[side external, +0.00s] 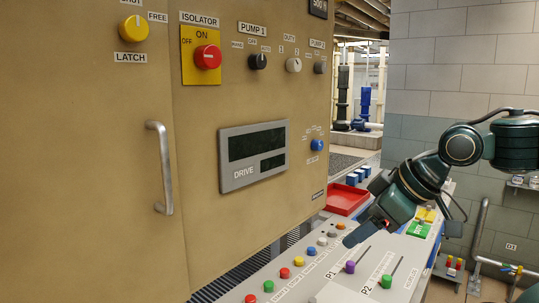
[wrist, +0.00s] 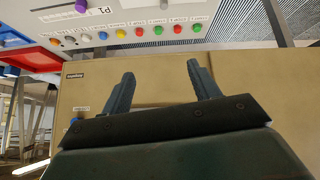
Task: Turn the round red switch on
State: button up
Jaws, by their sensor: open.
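The round red switch (side external: 207,57) sits on a yellow plate (side external: 187,72) under an ISOLATOR label, high on the tan cabinet door. ON is printed above it and OFF to its upper left. I cannot clearly tell which way its pointer mark faces. My gripper (side external: 352,236) is low and to the right of the switch, over the sloping console and apart from it. In the wrist view my gripper (wrist: 160,70) is open and empty, with its two fingers spread. The red switch is not in the wrist view.
A metal door handle (side external: 161,168) sticks out below left of the switch. The console (side external: 320,262) carries coloured buttons and sliders. A red tray (side external: 346,199) lies behind it.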

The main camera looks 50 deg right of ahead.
jog(key=w+a+r+n+t, duration=0.2)
jog(key=w+r+t, duration=0.15)
jog(key=r, duration=0.35)
jog(key=w+a+r+n+t, duration=0.2)
jog(key=w+r, duration=0.3)
jog(key=r, duration=0.2)
jog(key=n+t, duration=0.4)
jog(key=t, duration=0.1)
send_near(214, 57)
jog(key=s, duration=0.4)
jog(key=shift+s+d+r+y, duration=0.1)
jog(key=shift+s+d+y, duration=0.15)
jog(key=shift+y, duration=0.15)
jog(key=shift+w, duration=0.15)
jog(key=shift+w+a, duration=0.15)
jog(key=shift+w, duration=6.65)
jog(key=c, duration=1)
